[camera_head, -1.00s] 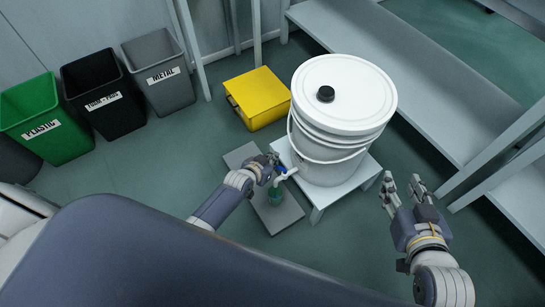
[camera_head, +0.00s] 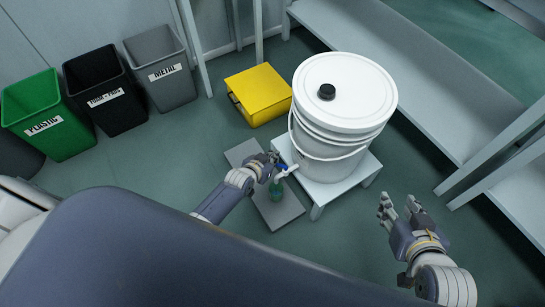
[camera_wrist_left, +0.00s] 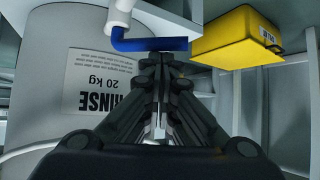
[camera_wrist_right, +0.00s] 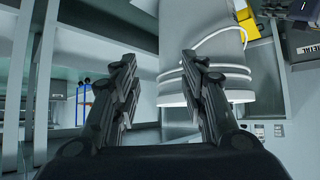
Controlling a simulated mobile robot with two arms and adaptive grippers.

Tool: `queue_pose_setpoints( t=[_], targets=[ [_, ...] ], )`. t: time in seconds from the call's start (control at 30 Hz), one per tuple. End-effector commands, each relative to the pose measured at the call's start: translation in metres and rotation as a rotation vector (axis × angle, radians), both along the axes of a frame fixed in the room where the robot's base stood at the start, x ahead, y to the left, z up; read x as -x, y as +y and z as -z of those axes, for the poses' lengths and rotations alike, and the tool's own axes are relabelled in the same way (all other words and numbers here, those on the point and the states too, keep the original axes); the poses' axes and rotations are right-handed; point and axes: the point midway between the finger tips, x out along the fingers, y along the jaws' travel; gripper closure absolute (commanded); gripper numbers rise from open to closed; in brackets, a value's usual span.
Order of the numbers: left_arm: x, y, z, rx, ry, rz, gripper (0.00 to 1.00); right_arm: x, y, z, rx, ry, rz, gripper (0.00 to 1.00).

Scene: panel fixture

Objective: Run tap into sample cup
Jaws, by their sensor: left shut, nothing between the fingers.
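A white bucket (camera_head: 335,130) with a lid and black cap has a white tap (camera_head: 287,172) low on its side. The tap's blue lever (camera_wrist_left: 150,44) shows in the left wrist view, just beyond the fingertips; I cannot tell if they touch it. A small green sample cup (camera_head: 277,193) stands below the tap on a grey plate (camera_head: 285,214). Whether any liquid runs is too small to tell. My left gripper (camera_head: 270,162) is shut and empty beside the tap. My right gripper (camera_head: 400,209) is open and empty, right of the bucket.
The bucket stands on a low white stand (camera_head: 318,190). A yellow box (camera_head: 258,95) is behind the plate. Green (camera_head: 45,115), black (camera_head: 105,90) and grey (camera_head: 160,65) bins line the left wall. A long grey shelf (camera_head: 400,70) runs along the right.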

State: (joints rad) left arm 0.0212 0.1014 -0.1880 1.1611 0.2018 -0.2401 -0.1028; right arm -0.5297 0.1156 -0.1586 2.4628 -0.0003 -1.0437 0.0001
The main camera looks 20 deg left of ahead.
Motion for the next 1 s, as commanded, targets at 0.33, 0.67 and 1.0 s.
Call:
queue_pose_setpoints(
  t=[0.33, 0.67, 1.0],
  targets=[
    [0.004, 0.003, 0.001, -0.001, 0.004, 0.0, 1.0, 0.003, -0.001, 0.002, 0.005, 0.021, 0.001, 0.6],
    [0.009, 0.008, 0.001, -0.001, 0.004, 0.001, 1.0, 0.018, -0.006, 0.013, 0.021, 0.103, 0.006, 0.6],
    [0.012, 0.011, 0.001, 0.0, 0.002, 0.0, 1.0, 0.032, -0.01, 0.023, 0.034, 0.171, 0.011, 0.6]
  ],
)
